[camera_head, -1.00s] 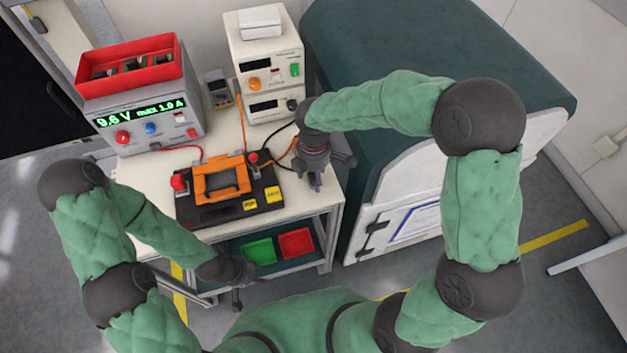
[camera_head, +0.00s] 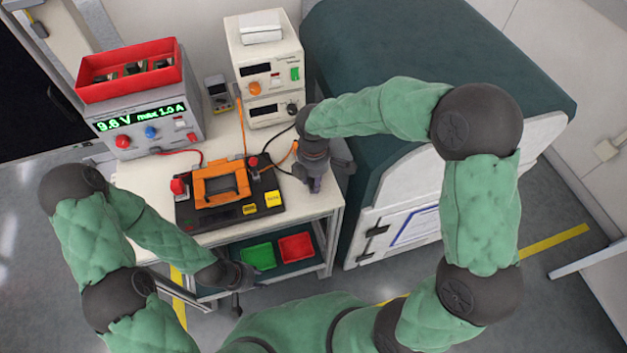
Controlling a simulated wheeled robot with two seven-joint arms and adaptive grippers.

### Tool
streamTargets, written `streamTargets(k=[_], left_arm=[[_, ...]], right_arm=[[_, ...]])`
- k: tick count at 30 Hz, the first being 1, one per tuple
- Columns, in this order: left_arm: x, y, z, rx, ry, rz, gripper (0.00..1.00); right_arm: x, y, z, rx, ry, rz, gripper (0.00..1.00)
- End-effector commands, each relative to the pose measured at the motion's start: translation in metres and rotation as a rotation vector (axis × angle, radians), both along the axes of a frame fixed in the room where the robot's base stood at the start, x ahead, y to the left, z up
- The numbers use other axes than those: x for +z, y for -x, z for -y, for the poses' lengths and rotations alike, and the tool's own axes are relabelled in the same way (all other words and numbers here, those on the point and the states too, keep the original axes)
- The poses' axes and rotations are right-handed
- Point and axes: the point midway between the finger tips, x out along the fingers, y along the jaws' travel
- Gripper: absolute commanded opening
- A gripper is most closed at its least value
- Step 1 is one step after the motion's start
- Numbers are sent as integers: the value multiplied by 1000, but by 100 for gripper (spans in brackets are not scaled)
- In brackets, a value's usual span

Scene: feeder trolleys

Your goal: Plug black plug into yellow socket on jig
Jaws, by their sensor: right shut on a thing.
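The jig is a black box (camera_head: 215,214) with an orange frame (camera_head: 221,184) on top, standing on the white trolley top. Two yellow patches (camera_head: 273,199) show at its front right; which is the socket I cannot tell. My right gripper (camera_head: 316,186) points down over the right end of the trolley top, right of the jig and apart from it. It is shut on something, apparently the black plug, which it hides. A black cable (camera_head: 284,171) runs towards it. My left gripper (camera_head: 238,284) hangs low in front of the trolley, its fingers too small to read.
A power supply (camera_head: 148,127) with a red bin (camera_head: 129,69) stands at the back left. A multimeter (camera_head: 217,92) and stacked white instruments (camera_head: 264,75) stand behind the jig. Green (camera_head: 259,255) and red (camera_head: 297,247) trays sit on the lower shelf. A large green-topped cabinet (camera_head: 425,45) stands right.

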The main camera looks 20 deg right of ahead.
Motion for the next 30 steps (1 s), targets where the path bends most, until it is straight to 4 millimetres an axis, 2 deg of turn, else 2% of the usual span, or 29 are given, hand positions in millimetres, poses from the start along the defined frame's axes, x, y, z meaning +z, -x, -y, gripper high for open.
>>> streamTargets(k=[5,11,20,24,30], left_arm=[[5,0,0,0,0,0,40],[17,0,0,0,0,0,40],[37,0,0,0,0,0,40],[42,0,0,0,0,0,40],[48,0,0,0,0,0,40]], right_arm=[[10,0,0,0,0,1,6],[38,1,-1,2,0,3,6],[99,44,-32,4,-1,4,6],[110,72,-52,6,0,3,6],[123,99,-71,4,0,2,6]])
